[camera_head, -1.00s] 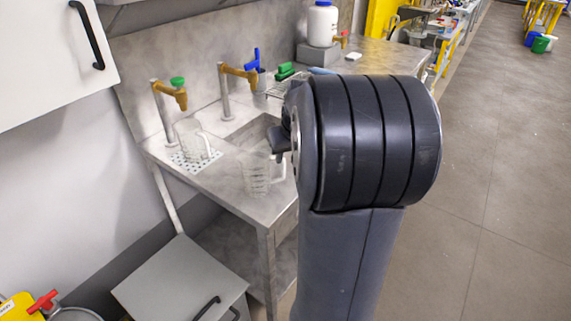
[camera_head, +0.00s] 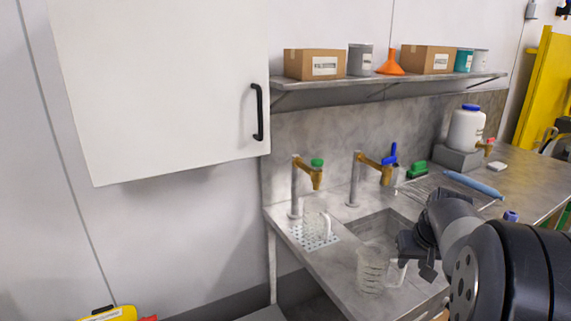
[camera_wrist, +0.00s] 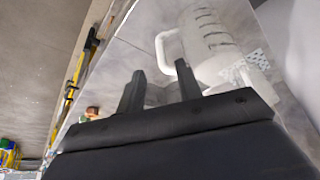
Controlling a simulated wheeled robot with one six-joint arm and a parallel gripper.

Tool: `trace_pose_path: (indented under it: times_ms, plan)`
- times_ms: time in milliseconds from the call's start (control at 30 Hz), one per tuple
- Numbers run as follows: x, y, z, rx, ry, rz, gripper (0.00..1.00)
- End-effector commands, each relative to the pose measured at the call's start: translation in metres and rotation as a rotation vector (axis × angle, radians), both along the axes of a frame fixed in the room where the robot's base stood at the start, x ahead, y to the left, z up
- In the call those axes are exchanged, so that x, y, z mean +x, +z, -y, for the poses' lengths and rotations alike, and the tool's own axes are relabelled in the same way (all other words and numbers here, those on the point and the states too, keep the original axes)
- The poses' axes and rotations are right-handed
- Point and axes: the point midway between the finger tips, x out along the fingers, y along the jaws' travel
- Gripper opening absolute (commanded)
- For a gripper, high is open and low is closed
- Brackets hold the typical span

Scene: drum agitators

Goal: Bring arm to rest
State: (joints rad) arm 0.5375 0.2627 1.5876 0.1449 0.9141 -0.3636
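My gripper (camera_head: 420,258) is over the front of the sink counter in the head view, right beside the handle side of a clear measuring jug (camera_head: 370,270). In the wrist view the two fingers of my gripper (camera_wrist: 160,80) stand apart with nothing between them. The jug (camera_wrist: 208,42) shows in the wrist view beyond the fingers, its handle toward them; it looks apart from them. My arm is bent, its dark elbow or joint large at the lower right of the head view.
A second clear jug (camera_head: 316,226) stands on a dotted mat under the left tap (camera_head: 296,190). The sink (camera_head: 375,232) lies behind my gripper. A shelf (camera_head: 400,80) with boxes and an orange funnel (camera_head: 391,64) hangs above; a white cabinet (camera_head: 165,90) is at left.

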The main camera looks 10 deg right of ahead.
Motion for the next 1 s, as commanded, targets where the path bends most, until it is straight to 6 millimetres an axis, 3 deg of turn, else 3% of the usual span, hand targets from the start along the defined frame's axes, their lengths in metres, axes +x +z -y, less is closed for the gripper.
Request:
trace_pose_path:
  times_ms: [467,700,1000]
  plan:
    - [0.033,-0.086,0.007,0.001,0.001,-0.003,0.34]
    - [0.033,-0.06,0.008,-0.002,0.001,0.003,0.34]
    - [0.033,-0.056,0.008,0.0,0.001,0.0,0.34]
